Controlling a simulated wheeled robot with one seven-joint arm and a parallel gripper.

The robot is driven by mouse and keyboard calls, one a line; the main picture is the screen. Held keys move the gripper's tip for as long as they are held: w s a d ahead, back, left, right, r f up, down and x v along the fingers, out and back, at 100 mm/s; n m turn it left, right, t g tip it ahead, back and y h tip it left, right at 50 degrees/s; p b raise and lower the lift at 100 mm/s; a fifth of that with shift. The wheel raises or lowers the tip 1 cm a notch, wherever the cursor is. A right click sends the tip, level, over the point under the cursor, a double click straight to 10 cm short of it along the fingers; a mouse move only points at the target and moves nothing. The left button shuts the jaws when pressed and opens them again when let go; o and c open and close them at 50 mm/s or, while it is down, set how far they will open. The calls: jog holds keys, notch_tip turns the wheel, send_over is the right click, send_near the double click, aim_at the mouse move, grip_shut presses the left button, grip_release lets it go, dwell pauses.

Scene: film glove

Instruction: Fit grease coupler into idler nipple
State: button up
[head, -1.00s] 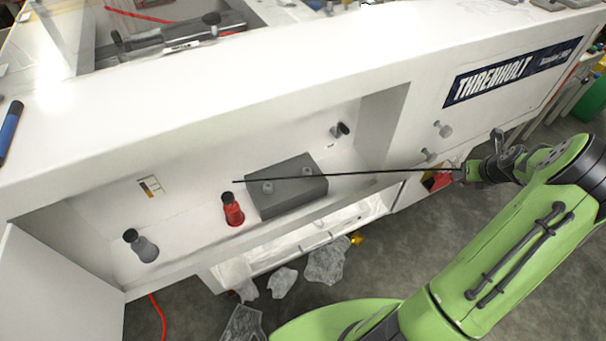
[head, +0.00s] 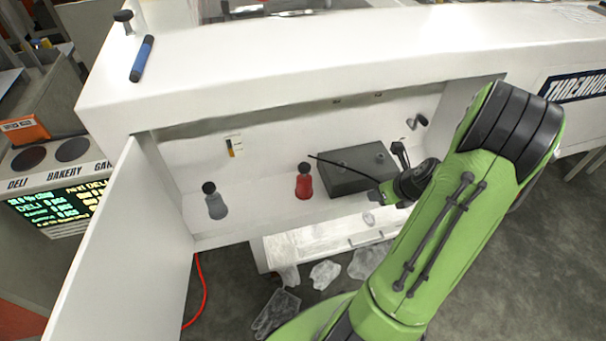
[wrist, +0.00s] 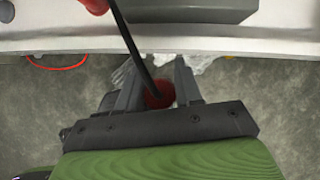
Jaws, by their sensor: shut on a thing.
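My gripper (head: 386,191) is at the front of the open compartment, in front of the grey block. In the wrist view my gripper (wrist: 158,72) is shut on a red round part (wrist: 157,96) from which a long black rod (wrist: 130,40) runs forward. In the head view the rod (head: 345,167) points left, its tip showing just above the black cap of a red fitting (head: 304,184); whether they touch I cannot tell. A grey fitting (head: 215,204) with a black cap stands farther left. Which fitting is the idler nipple, no readable label shows.
A grey block (head: 345,180) sits behind my gripper. A dark knob (head: 416,122) is on the compartment's back wall. An open white door (head: 110,245) bounds the left side. A white drawer (head: 310,243) and clear plastic pieces (head: 325,272) lie below.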

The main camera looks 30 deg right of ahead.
jog(key=w, duration=0.6)
jog(key=w+b, duration=0.1)
jog(key=w, duration=0.4)
jog(key=w+d+b, duration=0.1)
jog(key=w, duration=0.5)
jog(key=shift+w+f, duration=0.1)
jog(key=shift+w, duration=0.25)
jog(key=f+b, duration=0.1)
jog(key=f, duration=0.1)
jog(key=f+b, duration=0.1)
jog(key=shift+w+d+f, duration=0.1)
jog(key=shift+w+f, duration=0.1)
jog(key=shift+f, duration=0.2)
jog(key=shift+r, duration=0.15)
jog(key=o, duration=1)
jog(key=shift+r, duration=0.1)
jog(key=p+v, duration=0.3)
jog(key=v, duration=0.9)
jog(key=shift+p, duration=0.4)
